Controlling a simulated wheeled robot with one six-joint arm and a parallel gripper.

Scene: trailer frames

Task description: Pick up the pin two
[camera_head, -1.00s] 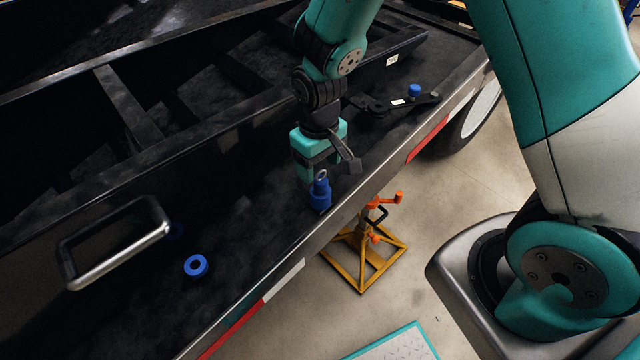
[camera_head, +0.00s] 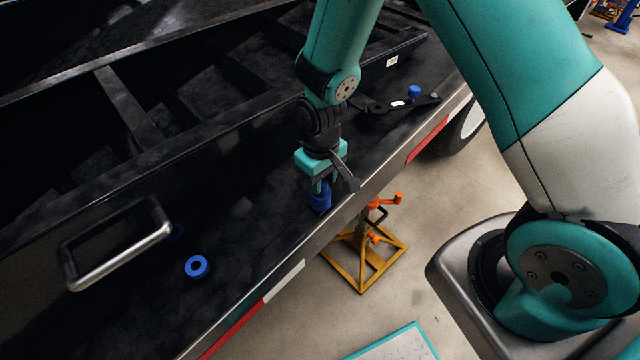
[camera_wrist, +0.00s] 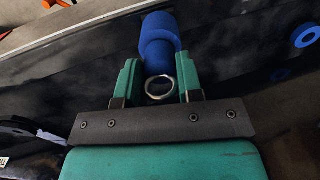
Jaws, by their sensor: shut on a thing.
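A blue pin (camera_head: 320,197) with a metal ring at its top stands on the dark trailer frame near its outer edge. In the wrist view the blue pin (camera_wrist: 160,42) and its metal ring (camera_wrist: 160,88) show between the two green fingers. My gripper (camera_head: 321,185) is directly over the pin and shut on its upper part. The wrist view also shows my gripper (camera_wrist: 158,82). The pin's top is mostly hidden by the fingers in the head view.
A blue ring-shaped piece (camera_head: 197,267) lies on the frame at the lower left, near a metal handle (camera_head: 120,258). Another blue piece (camera_head: 414,91) sits by a black bracket (camera_head: 385,106) farther back. An orange-yellow stand (camera_head: 365,250) is on the floor beside the trailer.

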